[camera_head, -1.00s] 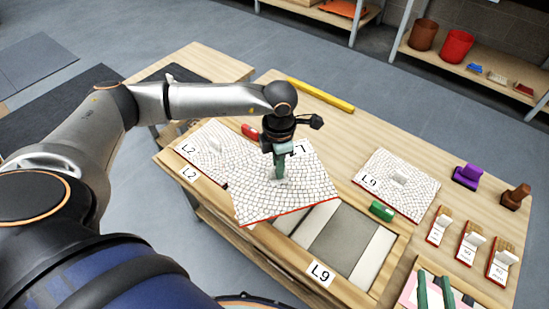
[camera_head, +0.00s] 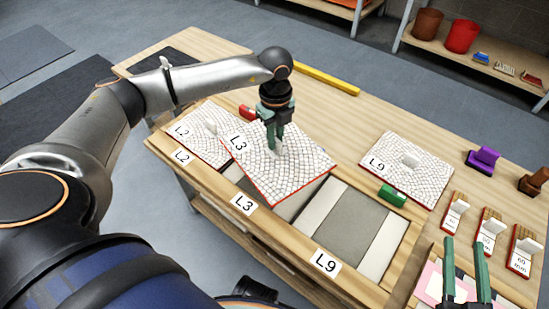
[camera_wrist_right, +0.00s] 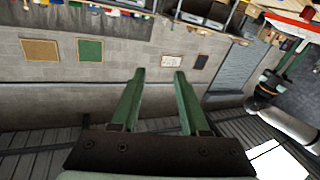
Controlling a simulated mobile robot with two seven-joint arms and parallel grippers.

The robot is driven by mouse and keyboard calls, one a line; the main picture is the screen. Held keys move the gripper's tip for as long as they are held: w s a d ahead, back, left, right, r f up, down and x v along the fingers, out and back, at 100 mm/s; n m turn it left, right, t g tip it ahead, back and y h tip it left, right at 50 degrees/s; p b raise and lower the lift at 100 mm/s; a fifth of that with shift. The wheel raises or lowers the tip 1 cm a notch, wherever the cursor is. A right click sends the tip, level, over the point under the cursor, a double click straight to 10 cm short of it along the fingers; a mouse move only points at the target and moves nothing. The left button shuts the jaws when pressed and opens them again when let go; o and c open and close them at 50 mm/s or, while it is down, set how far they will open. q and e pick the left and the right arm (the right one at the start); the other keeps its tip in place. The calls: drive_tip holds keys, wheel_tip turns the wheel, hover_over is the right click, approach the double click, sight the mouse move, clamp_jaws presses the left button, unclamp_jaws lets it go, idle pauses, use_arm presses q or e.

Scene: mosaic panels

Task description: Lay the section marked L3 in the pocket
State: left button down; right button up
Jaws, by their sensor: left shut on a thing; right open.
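The section marked L3 (camera_head: 300,172) is a mosaic panel of pale stones with a red edge. My left gripper (camera_head: 274,148) is shut on the grip on its top. The panel is turned askew over the bench pocket labelled L3 (camera_head: 243,204) and hides most of it; parts of the pocket show beside the panel. I cannot tell how high the panel is above it. My right gripper (camera_head: 464,246) is open and empty at the lower right; its two green fingers stand apart in the right wrist view (camera_wrist_right: 159,78).
The L2 panel (camera_head: 192,142) lies left of the held panel. The L9 pocket (camera_head: 347,222) is empty, and the L9 panel (camera_head: 425,178) lies behind it. A green block (camera_head: 392,195), a red block (camera_head: 247,112) and a yellow bar (camera_head: 328,79) are on the bench.

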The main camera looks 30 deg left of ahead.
sight(275, 153)
use_arm(q)
drive_tip(key=n, duration=0.2)
drive_tip(key=n+b, duration=0.1)
drive_tip(key=shift+w+a+f, duration=0.25)
drive_tip(key=shift+w+f, duration=0.05)
drive_tip(key=shift+f, duration=0.2)
wheel_tip(275, 153, down, 6)
drive_tip(key=shift+r+b, duration=0.1)
drive_tip(key=shift+b, duration=0.65)
wheel_tip(275, 153, down, 4)
drive_tip(key=shift+r+b, duration=0.1)
drive_tip(key=shift+b, duration=0.45)
drive_tip(key=c, duration=0.9)
unclamp_jaws()
use_arm(e)
drive_tip(key=s+r+n+t+y, duration=0.2)
drive_tip(key=r+n+y, duration=0.1)
drive_tip(key=r, duration=0.4)
drive_tip(key=s+a+r+n+t+y, duration=0.1)
drive_tip(key=s+r+n+t+y, duration=0.1)
drive_tip(key=r, duration=0.5)
drive_tip(key=shift+s+a+r+n+t+y, duration=0.35)
drive_tip(key=shift+s+y, duration=0.3)
drive_tip(key=shift+y, duration=0.55)
drive_tip(key=shift+d+f, duration=0.1)
drive_tip(key=shift+f, duration=0.05)
